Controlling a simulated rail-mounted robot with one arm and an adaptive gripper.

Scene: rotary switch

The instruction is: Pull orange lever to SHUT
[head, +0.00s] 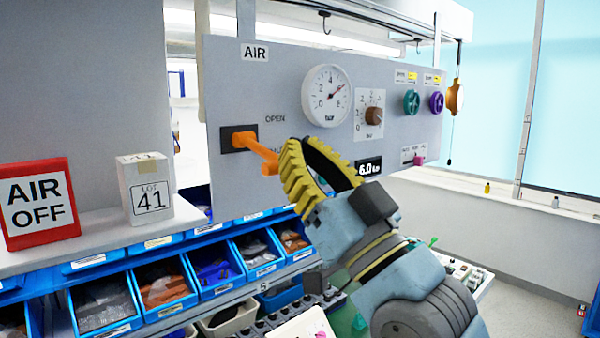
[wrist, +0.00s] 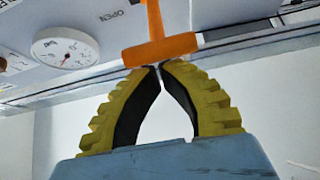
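The orange lever (head: 256,149) sticks out from a dark plate on the grey panel and ends in a crossbar. The OPEN label (head: 275,119) is beside and above it; a lower label is mostly covered by the lever. My gripper (head: 287,166) has yellow ribbed fingers and is just right of the crossbar. In the wrist view, the orange crossbar (wrist: 160,50) lies across the top of my fingertips (wrist: 159,67). The tips come together at its lower edge, with a gap further down between the fingers. Nothing shows gripped between them; exact contact is unclear.
The panel (head: 230,80) also bears a gauge (head: 327,95), a brown knob (head: 374,116) and green and purple knobs on the right. A red AIR OFF sign (head: 38,203) and a white box marked 41 (head: 146,188) stand left. Blue bins (head: 160,285) sit below.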

